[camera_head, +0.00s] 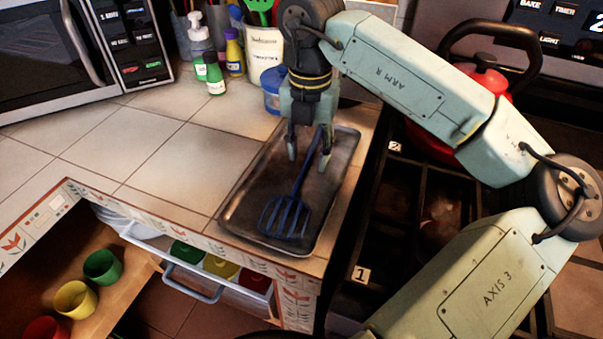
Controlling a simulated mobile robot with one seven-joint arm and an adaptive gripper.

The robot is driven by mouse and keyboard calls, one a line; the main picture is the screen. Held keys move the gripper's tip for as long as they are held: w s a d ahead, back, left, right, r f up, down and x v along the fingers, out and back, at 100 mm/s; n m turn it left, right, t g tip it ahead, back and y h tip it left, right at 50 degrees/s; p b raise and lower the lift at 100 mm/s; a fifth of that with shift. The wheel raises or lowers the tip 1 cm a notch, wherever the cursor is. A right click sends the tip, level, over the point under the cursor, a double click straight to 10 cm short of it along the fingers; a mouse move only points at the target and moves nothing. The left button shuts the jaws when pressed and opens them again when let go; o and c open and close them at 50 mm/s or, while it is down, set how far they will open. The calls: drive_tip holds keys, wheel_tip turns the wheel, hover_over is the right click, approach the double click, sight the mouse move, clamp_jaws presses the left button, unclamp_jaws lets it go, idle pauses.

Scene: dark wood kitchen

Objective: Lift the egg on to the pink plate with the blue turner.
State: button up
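The blue turner (286,217) lies in a grey metal tray (238,205) on the counter. Its slotted head is toward the tray's near end and its handle slants up to the far right. My gripper (308,156) points down over the tray's far half. Its two fingers are spread apart, with the turner's handle passing at or between them; I cannot tell whether they touch it. I cannot make out the egg or the pink plate.
The stove (384,237) is right of the tray, with a red kettle (484,82) at its back. Bottles (214,78) and a utensil holder (264,52) stand behind. A microwave (60,55) is at back left. An open drawer (190,285) is below. The counter left of the tray is clear.

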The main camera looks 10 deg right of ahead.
sight(309, 159)
clamp_jaws()
drive_tip(key=shift+r, duration=0.15)
idle(0.4)
drive_tip(key=shift+r+b, duration=0.4)
drive_tip(key=shift+r, duration=0.1)
drive_tip(key=shift+s+r+b, duration=0.2)
drive_tip(key=shift+r+b, duration=0.3)
drive_tip(key=shift+r, duration=0.6)
drive_tip(key=s+b, duration=0.1)
drive_tip(key=s, duration=0.4)
drive_tip(key=s+r+b, duration=0.1)
drive_tip(key=s, duration=0.4)
drive_tip(key=s+b, duration=0.2)
drive_tip(key=s, duration=0.3)
drive_tip(key=shift+s+d+r, duration=0.1)
drive_tip(key=shift+s+r, duration=0.2)
drive_tip(key=shift+s, duration=0.05)
